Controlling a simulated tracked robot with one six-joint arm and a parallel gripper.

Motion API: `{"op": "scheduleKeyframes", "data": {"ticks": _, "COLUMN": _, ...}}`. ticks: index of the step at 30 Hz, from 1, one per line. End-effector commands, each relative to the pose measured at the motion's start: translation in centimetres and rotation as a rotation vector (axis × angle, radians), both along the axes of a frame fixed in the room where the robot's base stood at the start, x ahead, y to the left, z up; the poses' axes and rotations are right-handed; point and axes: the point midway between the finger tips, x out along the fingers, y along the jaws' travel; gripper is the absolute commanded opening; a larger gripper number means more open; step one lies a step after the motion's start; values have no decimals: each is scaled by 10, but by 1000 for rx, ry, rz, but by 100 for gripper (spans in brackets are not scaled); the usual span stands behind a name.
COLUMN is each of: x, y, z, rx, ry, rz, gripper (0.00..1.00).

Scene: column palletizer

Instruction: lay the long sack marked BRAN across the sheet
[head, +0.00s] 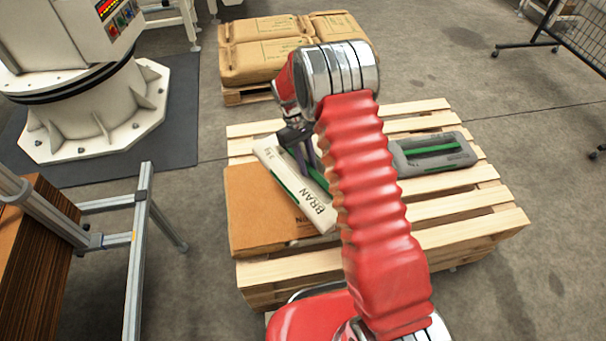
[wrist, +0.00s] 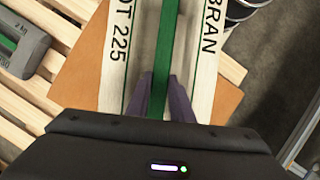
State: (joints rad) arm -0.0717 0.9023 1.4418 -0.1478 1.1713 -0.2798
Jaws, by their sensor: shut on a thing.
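A long white sack marked BRAN (head: 294,186) with a green stripe lies diagonally over the brown sheet (head: 250,205) in the head view. My gripper (head: 305,160) is shut on the sack's green strip, with its two purple fingers on either side. The wrist view shows the sack (wrist: 115,60) between and beyond the fingers (wrist: 160,88), with brown corners of the sheet (wrist: 72,90) showing on both sides. I cannot tell whether the sack touches the sheet. My arm hides part of the sack and the sheet's right side.
The sheet lies on the left part of a slatted wooden pallet (head: 460,232). A grey sack with a green stripe (head: 433,153) lies on the pallet's right. Brown sacks (head: 262,50) sit on another pallet behind. A metal-framed table (head: 140,225) stands at left.

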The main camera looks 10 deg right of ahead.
Motion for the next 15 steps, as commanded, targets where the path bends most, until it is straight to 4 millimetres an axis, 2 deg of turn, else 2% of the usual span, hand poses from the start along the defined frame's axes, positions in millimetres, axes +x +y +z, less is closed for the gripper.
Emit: {"op": "scheduleKeyframes", "data": {"ticks": 15, "x": 74, "y": -1, "z": -30, "rx": -2, "ry": -5, "rz": 590, "gripper": 0}}
